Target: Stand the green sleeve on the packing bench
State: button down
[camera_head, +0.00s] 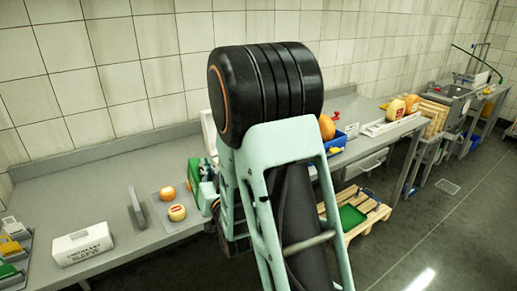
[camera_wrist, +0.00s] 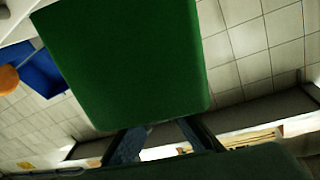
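In the wrist view a plain dark green face, the green sleeve (camera_wrist: 130,60), fills the upper middle, very close to the camera. My gripper's two dark fingers (camera_wrist: 165,135) converge behind its lower edge and appear shut on it; the fingertips and contact are hidden. In the head view my arm covers most of the gripper. A green piece with pale marks, apparently the sleeve (camera_head: 198,172), shows left of the arm, above the grey packing bench (camera_head: 110,189). I cannot tell whether it touches the bench.
Coloured items (camera_head: 12,250) stand at far left. A blue bin (camera_head: 337,143) lies right of my arm. A pallet (camera_head: 362,222) is on the floor.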

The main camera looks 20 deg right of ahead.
aim_at(86, 222)
jog(key=j+u, duration=0.1)
jog(key=j, duration=2.4)
jog(key=i+j, duration=0.15)
jog(key=j, duration=0.85)
jog(key=i+j, duration=0.15)
jog(key=j, duration=0.35)
jog(key=i+j, duration=0.25)
jog(key=i+l, duration=0.4)
jog(key=l, duration=0.2)
jog(key=u, duration=0.05)
